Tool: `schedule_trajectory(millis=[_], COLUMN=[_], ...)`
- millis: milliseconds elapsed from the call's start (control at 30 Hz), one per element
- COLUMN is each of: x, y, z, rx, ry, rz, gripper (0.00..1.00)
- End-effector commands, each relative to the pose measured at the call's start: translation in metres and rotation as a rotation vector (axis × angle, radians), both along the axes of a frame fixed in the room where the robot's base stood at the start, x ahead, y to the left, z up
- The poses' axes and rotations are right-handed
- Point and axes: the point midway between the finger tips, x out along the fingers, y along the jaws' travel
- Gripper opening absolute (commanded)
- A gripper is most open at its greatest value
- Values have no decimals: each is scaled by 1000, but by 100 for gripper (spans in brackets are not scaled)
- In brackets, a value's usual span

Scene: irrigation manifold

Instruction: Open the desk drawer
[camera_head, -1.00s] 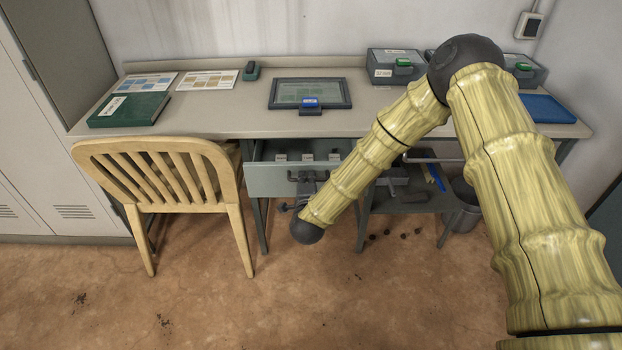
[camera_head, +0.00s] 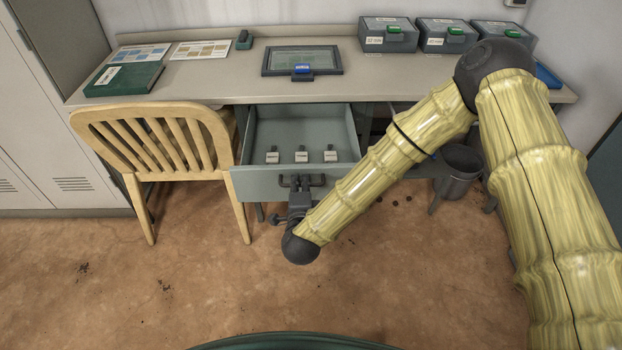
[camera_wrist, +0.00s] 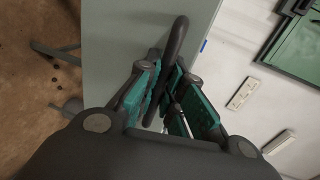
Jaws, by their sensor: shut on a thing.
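The desk drawer (camera_head: 265,185) is pulled well out from under the desktop. Its inside shows, with three small pale labelled blocks (camera_head: 301,156) lying on its floor. A dark bar handle (camera_head: 318,180) is on the drawer's front. My gripper (camera_head: 299,190) is at the handle, and the wrist view shows its teal finger pads (camera_wrist: 165,85) closed around the handle bar (camera_wrist: 178,38). The grey-green drawer front (camera_wrist: 110,45) fills the upper left of that view. My arm hides part of the drawer's right side in the head view.
A wooden chair (camera_head: 163,135) stands close to the drawer's left side. A grey bin (camera_head: 457,172) is under the desk at right. The desktop (camera_head: 215,85) holds a tablet (camera_head: 302,60), a green binder (camera_head: 124,78) and three lidded boxes (camera_head: 388,35). Floor in front is clear.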

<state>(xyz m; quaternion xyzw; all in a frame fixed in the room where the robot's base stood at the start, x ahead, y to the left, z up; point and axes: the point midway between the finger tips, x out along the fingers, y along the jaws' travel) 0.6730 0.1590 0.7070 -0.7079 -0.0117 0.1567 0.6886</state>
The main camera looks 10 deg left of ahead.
Motion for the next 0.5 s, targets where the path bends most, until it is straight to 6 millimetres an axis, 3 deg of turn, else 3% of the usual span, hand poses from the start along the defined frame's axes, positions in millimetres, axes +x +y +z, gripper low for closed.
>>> schedule_trajectory(millis=[367,400,500], x=[-2,-2,-2], y=[1,1,1], z=[0,0,0], rx=[0,0,0], ry=[0,0,0], rz=[2,2,2], gripper=[0,17,32])
